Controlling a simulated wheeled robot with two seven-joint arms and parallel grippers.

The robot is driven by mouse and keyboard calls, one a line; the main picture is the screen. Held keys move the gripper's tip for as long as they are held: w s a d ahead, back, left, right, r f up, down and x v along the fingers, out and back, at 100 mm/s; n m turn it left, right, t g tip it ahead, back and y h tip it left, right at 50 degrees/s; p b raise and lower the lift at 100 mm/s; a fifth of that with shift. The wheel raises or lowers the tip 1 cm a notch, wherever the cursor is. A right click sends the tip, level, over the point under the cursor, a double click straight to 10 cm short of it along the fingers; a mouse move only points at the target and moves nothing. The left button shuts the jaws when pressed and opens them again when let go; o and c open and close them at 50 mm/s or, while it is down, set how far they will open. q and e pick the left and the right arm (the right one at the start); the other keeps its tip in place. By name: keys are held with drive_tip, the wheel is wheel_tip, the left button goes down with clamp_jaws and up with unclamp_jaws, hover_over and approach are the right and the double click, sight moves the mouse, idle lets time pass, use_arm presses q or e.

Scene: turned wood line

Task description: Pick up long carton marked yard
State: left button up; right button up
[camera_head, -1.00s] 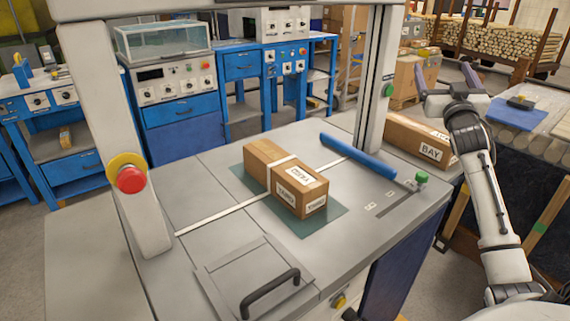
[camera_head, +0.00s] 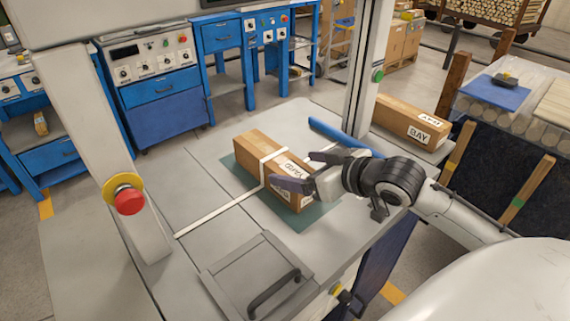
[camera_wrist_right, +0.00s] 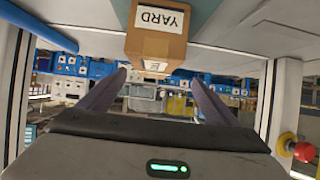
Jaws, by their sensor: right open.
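The long brown carton (camera_head: 252,152) lies on a dark green mat (camera_head: 320,212) on the grey table, with a white strap across it. In the right wrist view the carton (camera_wrist_right: 157,48) shows a label reading YARD, upside down, at the top centre. My right gripper (camera_head: 292,170) is open, its fingers at the near right end of the carton in the head view and covering part of its labels. In the wrist view the open fingers (camera_wrist_right: 159,78) stand apart, with the carton's end beyond and between them. Contact cannot be told. My left gripper is not in view.
Another carton marked BAY (camera_head: 408,122) lies at the right behind the upright post. A blue bar (camera_head: 335,132) lies behind the carton. A red stop button (camera_head: 129,201) sits on the left post. A black-handled hatch (camera_head: 240,270) is in front.

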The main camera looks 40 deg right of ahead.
sight(281, 159)
drive_tip(key=x, duration=0.4)
drive_tip(key=shift+w+d+f, duration=0.25)
drive_tip(key=shift+w+f, duration=0.05)
drive_tip(key=shift+d+r+x, duration=0.1)
drive_tip(key=shift+d+x, duration=0.05)
drive_tip(key=shift+x, duration=1.2)
drive_tip(key=shift+d+r+x, duration=0.1)
drive_tip(key=shift+d+x, duration=0.1)
drive_tip(key=shift+x, duration=1.15)
drive_tip(key=shift+w, duration=0.1)
drive_tip(key=c, duration=1.6)
drive_tip(key=shift+w+r, duration=0.1)
drive_tip(key=shift+r, duration=0.2)
